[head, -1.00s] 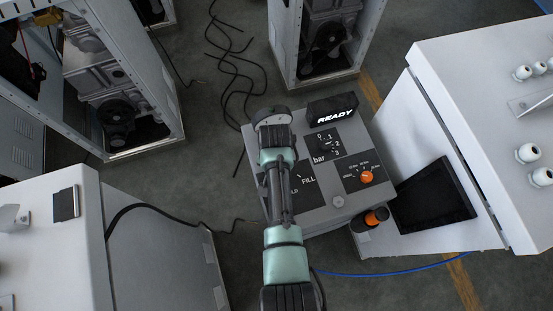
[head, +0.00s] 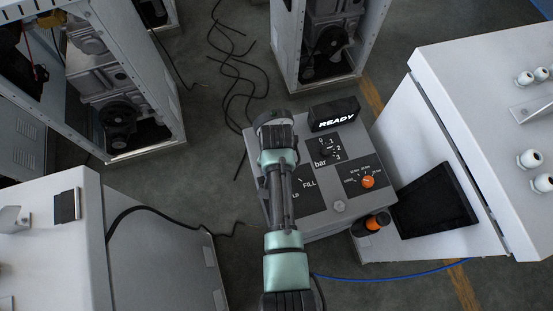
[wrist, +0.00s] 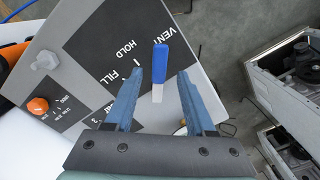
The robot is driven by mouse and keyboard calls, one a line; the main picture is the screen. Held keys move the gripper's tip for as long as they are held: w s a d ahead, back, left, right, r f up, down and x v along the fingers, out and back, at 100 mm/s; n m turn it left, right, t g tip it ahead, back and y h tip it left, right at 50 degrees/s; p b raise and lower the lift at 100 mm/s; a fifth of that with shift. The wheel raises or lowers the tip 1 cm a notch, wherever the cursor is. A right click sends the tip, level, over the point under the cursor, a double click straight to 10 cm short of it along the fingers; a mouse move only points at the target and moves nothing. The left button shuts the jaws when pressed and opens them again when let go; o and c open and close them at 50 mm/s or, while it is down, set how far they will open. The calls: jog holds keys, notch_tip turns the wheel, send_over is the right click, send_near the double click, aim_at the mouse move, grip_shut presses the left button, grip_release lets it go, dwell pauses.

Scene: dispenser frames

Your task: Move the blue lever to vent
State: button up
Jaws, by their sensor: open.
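The blue lever (wrist: 160,61) shows in the wrist view, with a pale metal stem below its blue grip. It points up in the picture, its tip close to the words VENT and HOLD on the dark label (wrist: 117,40); FILL lies further down. I cannot tell exactly which mark it lines up with. My gripper (wrist: 160,73) is open, with one finger on each side of the lever and visible gaps to both. In the head view my arm hides the lever and the fingers; part of the FILL label (head: 309,184) shows beside the arm.
The grey panel (head: 312,225) also carries an orange knob (head: 368,183), a bar gauge dial (head: 326,149) and a black READY display (head: 335,113). A white cabinet with a dark screen (head: 435,200) stands close on the right. Black cables (head: 238,75) lie on the floor.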

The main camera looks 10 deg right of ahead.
notch_tip(320, 180, up, 12)
jog(key=b, duration=0.1)
jog(key=shift+f, duration=0.25)
dwell(0.5)
jog(key=w+r+n+t+b, duration=0.2)
jog(key=w+r+t, duration=0.7)
jog(key=w+r, duration=0.55)
notch_tip(320, 180, up, 20)
jog(key=w+a+n+t+b, duration=0.2)
jog(key=t, duration=0.5)
jog(key=s+a+r+n+t, duration=0.1)
jog(key=s+r+t, duration=0.2)
jog(key=s+r, duration=0.2)
jog(key=s+a+r+n+t+b, duration=0.1)
jog(key=s+r+t, duration=0.3)
jog(key=r, duration=0.7)
jog(key=s+a+r+n+t+b, duration=0.1)
jog(key=s+r+t, duration=0.3)
jog(key=s+r, duration=0.3)
notch_tip(320, 180, up, 2)
jog(key=shift+s+a+r, duration=0.1)
jog(key=shift+s+a, duration=0.05)
jog(key=shift+s, duration=0.15)
